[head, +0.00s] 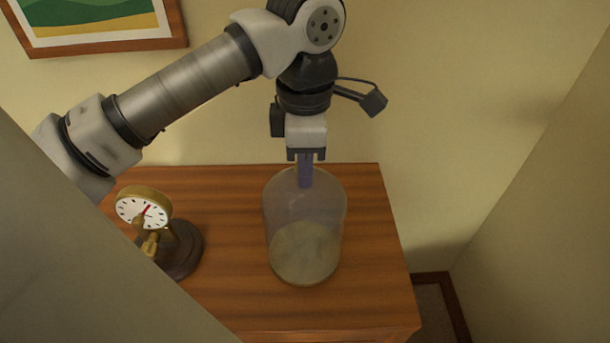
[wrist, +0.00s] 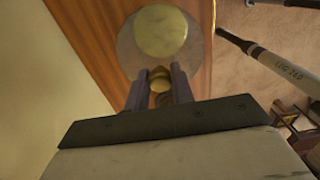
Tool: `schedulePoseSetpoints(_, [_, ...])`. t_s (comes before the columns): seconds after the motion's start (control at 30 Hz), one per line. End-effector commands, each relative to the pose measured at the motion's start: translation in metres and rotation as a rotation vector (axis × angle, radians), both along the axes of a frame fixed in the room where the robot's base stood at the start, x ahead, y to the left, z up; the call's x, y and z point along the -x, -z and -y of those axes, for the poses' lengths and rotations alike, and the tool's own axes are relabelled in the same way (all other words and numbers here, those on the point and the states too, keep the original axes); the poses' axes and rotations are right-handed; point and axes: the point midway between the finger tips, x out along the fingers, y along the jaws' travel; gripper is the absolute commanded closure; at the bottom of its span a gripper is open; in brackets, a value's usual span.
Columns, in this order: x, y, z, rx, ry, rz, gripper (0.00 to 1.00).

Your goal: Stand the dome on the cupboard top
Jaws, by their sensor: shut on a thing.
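The dome (head: 305,225) is a clear, tall glass cover with a rounded top and an olive-brown disc showing at its bottom. My gripper (head: 305,180) points straight down at the dome's top. In the wrist view my gripper (wrist: 160,85) is shut on a small gold knob, with the dome (wrist: 127,42) beyond it as a pale round shape. I cannot tell whether the dome's rim touches the wood or hangs just above it.
A gold clock (head: 145,208) with a white face stands on a round dark base (head: 182,255) to the left of the dome, with a gap between them. The cupboard top is bare to the right. A picture (head: 95,45) hangs on the wall behind.

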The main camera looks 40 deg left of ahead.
Motion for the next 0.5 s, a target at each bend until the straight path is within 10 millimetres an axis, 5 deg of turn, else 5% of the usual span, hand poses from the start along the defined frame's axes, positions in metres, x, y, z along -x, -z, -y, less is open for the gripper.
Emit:
schedulePoseSetpoints(0.07, [0.0,0.0129,0.0,0.001,0.0,0.001,1.0])
schedulePoseSetpoints(0.47, [-0.0002,0.016,0.0,0.0,0.0,0.001,1.0])
schedulePoseSetpoints(0.5, [-0.0001,0.0147,0.0,0.001,0.0,0.001,0.72])
